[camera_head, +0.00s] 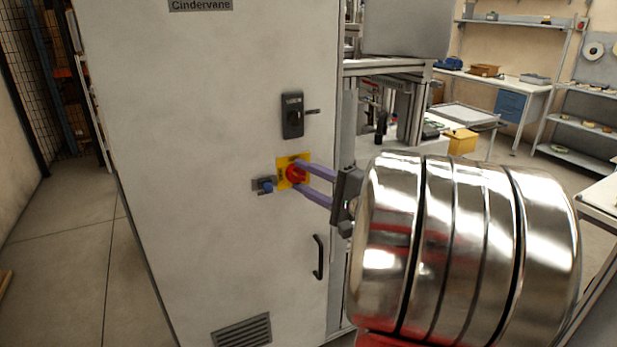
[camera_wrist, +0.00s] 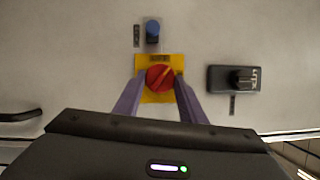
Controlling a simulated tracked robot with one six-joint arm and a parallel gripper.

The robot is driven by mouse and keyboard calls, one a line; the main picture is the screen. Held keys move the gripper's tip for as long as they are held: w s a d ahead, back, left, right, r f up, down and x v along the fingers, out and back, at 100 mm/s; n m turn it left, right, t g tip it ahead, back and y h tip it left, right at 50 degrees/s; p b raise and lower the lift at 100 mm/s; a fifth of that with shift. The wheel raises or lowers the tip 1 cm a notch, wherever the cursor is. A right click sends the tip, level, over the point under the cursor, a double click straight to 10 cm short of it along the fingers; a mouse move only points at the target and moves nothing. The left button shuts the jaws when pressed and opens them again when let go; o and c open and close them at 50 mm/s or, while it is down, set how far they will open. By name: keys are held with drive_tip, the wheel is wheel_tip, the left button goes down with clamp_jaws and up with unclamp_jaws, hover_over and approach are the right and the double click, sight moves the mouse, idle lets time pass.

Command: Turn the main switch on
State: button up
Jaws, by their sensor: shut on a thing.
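The main switch is a red rotary knob (camera_head: 296,173) on a yellow plate (camera_head: 281,172), set on the front of a light grey cabinet (camera_head: 200,120). In the wrist view the red knob (camera_wrist: 159,78) carries an orange bar that lies tilted, running from lower left to upper right. My gripper (camera_head: 303,175) has two purple fingers, which reach to either side of the knob. In the wrist view my gripper (camera_wrist: 159,88) is shut on the knob, with one finger at its left and one at its right. The fingertips hide part of the yellow plate.
A blue knob (camera_head: 266,186) sits left of the yellow plate, and a black rotary switch (camera_head: 292,116) sits above it. A black door handle (camera_head: 319,257) is below right. A vent (camera_head: 241,330) is low on the cabinet. Benches and shelves stand behind at right.

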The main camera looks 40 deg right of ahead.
drive_tip(key=m, duration=0.1)
drive_tip(key=m+t, duration=0.1)
drive_tip(key=m, duration=0.1)
drive_tip(key=f+m, duration=0.1)
drive_tip(key=m, duration=0.1)
drive_tip(key=shift+a+t+h, duration=0.25)
drive_tip(key=shift+t+h, duration=0.05)
drive_tip(key=shift+t, duration=0.1)
drive_tip(key=m+h, duration=0.1)
drive_tip(key=m, duration=0.2)
drive_tip(key=m+t+h, duration=0.1)
drive_tip(key=m, duration=0.2)
drive_tip(key=shift+w+a+h, duration=0.1)
drive_tip(key=shift+a+h, duration=0.05)
drive_tip(key=shift+h, duration=0.15)
drive_tip(key=shift+m, duration=0.3)
drive_tip(key=o, duration=1)
drive_tip(key=shift+t, duration=0.3)
drive_tip(key=shift+o, duration=0.2)
drive_tip(key=shift+r, duration=0.1)
